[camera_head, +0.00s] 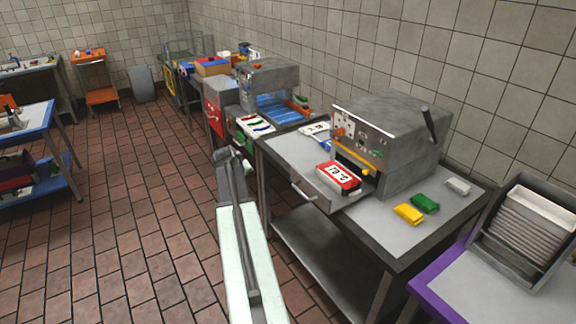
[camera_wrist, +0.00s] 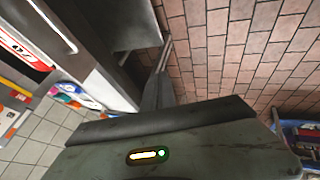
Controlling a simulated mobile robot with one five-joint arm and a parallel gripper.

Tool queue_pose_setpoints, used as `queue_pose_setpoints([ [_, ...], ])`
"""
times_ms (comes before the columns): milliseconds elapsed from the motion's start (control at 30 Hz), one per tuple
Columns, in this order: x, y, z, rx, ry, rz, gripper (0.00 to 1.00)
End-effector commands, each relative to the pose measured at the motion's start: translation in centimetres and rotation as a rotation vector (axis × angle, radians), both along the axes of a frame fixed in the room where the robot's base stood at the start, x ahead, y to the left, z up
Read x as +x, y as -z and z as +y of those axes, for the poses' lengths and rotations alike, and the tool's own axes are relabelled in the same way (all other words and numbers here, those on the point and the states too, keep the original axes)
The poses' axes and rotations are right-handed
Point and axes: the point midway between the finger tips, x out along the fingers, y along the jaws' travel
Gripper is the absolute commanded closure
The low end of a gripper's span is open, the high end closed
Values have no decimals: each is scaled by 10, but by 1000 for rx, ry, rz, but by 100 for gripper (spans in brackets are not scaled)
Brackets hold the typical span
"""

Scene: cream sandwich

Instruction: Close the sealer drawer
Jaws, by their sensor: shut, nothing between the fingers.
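The sealer (camera_head: 392,140) is a grey metal box machine with a lever, standing on a steel table. Its drawer (camera_head: 312,187) is pulled out toward the aisle, with a handle (camera_head: 303,193) on its front. A red and white package (camera_head: 338,178) lies in the drawer, and part of it shows at the upper left of the wrist view (camera_wrist: 22,48). My gripper (camera_head: 234,155) is left of the table and the drawer, over the floor, apart from both. In the wrist view my gripper (camera_wrist: 166,45) has its fingers together and empty.
Yellow (camera_head: 408,213), green (camera_head: 425,203) and white (camera_head: 457,186) blocks lie on the table right of the sealer. A rack of trays (camera_head: 525,230) stands at far right. Another machine (camera_head: 266,85) stands behind. The tiled floor (camera_head: 130,220) at left is clear.

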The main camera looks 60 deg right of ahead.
Motion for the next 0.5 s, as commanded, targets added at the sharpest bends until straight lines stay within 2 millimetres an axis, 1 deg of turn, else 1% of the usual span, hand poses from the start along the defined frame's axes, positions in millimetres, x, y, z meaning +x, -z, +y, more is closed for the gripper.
queue_pose_setpoints([
  [33, -27, -16, -38, -30, 39, 1, 100],
  [100, -55, -24, -71, -64, 71, 4, 100],
  [167, -71, -28, -87, -83, 87, 7, 100],
  [200, -78, -29, -94, -90, 94, 9, 100],
  [267, -83, -30, -99, -98, 99, 9, 100],
  [367, -84, -29, -99, -98, 99, 10, 100],
  [500, -83, -22, -103, -97, 100, 9, 100],
])
